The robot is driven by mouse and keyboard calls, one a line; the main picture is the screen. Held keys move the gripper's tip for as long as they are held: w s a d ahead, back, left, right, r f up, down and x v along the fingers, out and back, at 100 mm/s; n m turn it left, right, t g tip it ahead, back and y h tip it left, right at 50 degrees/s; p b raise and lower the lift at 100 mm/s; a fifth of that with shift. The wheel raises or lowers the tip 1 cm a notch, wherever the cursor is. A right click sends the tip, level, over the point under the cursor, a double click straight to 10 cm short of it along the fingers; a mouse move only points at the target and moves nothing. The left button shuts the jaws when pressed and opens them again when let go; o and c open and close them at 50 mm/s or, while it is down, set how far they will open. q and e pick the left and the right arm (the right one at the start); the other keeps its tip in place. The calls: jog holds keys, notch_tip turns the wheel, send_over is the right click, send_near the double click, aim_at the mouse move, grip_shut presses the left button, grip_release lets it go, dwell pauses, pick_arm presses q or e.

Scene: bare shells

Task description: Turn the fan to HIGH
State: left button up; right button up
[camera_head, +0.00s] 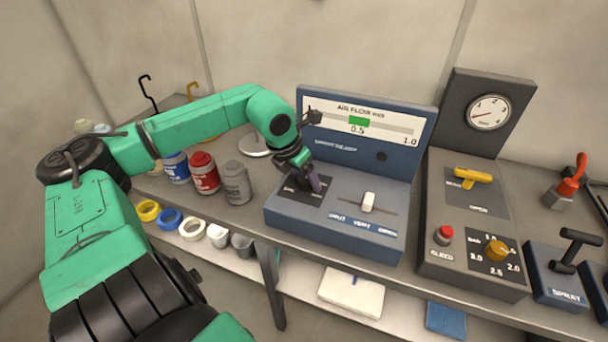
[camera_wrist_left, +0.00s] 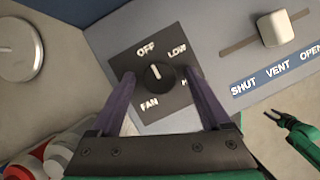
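The fan knob (camera_wrist_left: 160,77) is a round black dial on a dark plate marked OFF, LOW and FAN; a further label is mostly hidden by a finger. Its white pointer mark is towards OFF. The plate (camera_head: 292,192) is on the left of the blue air-flow box (camera_head: 283,216). My left gripper (camera_head: 310,183) is over the plate and hides the knob in the head view. In the left wrist view its two purple fingers (camera_wrist_left: 164,88) are apart, one on each side of the knob. I cannot tell whether they touch it. A small green and black part, likely my right gripper (camera_wrist_left: 280,116), shows at the right.
A white slider (camera_head: 368,202) marked SHUT, VENT, OPEN is right of the plate. The gauge on the box reads 0.5. A grey can (camera_head: 236,184) and a red can (camera_head: 204,173) stand to the left. A grey panel (camera_head: 445,267) with a yellow handle stands to the right.

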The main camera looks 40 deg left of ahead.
pick_arm(q)
grip_shut()
